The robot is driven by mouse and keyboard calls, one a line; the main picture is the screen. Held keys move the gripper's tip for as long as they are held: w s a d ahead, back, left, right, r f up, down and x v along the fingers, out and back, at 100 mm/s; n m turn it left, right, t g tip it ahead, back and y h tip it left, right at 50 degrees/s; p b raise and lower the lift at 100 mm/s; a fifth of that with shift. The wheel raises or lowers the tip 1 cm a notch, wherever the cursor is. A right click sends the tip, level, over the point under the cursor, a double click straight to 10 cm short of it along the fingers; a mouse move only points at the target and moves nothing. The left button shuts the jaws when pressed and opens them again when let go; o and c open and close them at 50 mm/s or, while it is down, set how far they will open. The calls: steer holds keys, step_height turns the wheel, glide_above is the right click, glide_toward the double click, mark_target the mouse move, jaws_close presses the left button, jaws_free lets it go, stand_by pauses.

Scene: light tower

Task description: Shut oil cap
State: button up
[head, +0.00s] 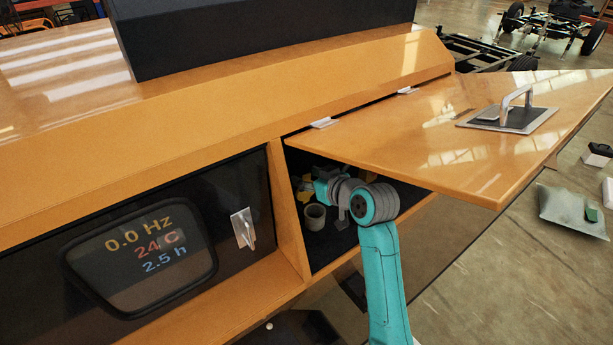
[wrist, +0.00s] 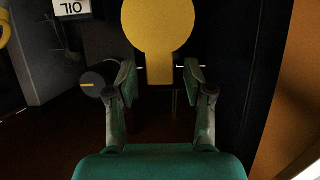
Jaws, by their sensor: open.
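A yellow round piece with a straight tab (wrist: 158,28), which looks like the oil cap, fills the top middle of the wrist view. An upside-down label reading OIL (wrist: 72,7) is at its upper left. My gripper (wrist: 159,76) is open, with one fingertip on each side of the tab. I cannot tell whether they touch it. In the head view, my arm reaches into the open compartment under the raised orange hatch (head: 440,135). Yellow parts (head: 304,187) show beside my wrist there; my fingertips are hidden.
A grey cup-like part (head: 315,216) stands in the compartment below my wrist. In the wrist view, a dark round part with a yellow line (wrist: 92,85) is left of my fingers. The compartment's orange divider (head: 284,200) is to the left in the head view, beside the display (head: 145,258).

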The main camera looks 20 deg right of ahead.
steer(key=shift+w+a+f, duration=0.15)
steer(key=shift+w+f, duration=0.05)
steer(key=shift+w, duration=0.25)
jaws_close()
steer(key=shift+s, duration=0.1)
